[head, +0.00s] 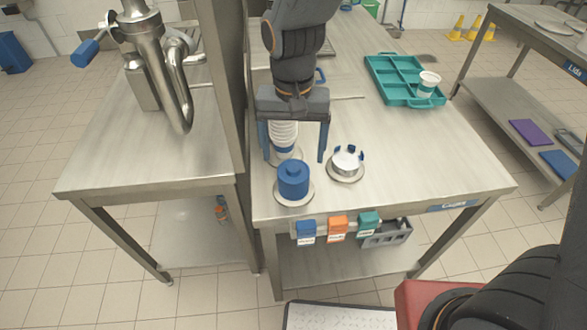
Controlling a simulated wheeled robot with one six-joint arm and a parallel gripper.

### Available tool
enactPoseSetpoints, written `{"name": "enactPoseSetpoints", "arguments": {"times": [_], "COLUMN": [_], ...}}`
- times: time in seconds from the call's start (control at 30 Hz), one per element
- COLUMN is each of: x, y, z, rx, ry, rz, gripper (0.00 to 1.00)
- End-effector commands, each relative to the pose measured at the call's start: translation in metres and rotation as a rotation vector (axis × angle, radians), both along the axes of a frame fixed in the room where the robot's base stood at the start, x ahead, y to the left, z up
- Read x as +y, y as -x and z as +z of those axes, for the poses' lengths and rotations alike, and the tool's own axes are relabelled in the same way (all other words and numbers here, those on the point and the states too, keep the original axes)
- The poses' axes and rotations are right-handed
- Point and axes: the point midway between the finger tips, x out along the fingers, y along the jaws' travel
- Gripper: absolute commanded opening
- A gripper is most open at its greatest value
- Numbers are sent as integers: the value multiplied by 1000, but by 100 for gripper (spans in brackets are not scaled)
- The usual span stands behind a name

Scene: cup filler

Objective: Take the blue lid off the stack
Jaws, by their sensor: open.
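The stack of blue lids (293,182) is a short blue cylinder with a narrower round top. It stands on a round pale plate (309,195) near the front left corner of the table. Separate lids cannot be told apart. My gripper (294,157) points down with its two blue-grey fingers wide apart and nothing held between them. In the picture it is just above and behind the blue stack. Its fingers appear on either side of a stack of white cups (283,134); the height of the fingertips over the table cannot be told.
A white ring with blue prongs (347,161) sits on a plate to the right. A teal tray (386,69) holding a white cup (428,82) is at the back right. A steel post (233,80) stands close on the left. The table's right middle is clear.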

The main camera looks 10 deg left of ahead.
Motion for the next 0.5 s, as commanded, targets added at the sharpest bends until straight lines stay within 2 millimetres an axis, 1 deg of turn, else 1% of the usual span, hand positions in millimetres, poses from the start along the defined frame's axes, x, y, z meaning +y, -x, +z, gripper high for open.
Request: {"name": "enactPoseSetpoints", "arguments": {"times": [0.2, 0.3, 0.5], "x": [-1, -1, -1], "y": [2, 2, 1], "z": [-26, -36, -42], "rx": [4, 3, 1], "ry": [2, 2, 1], "rz": [0, 0, 0], "gripper": [82, 82, 82]}}
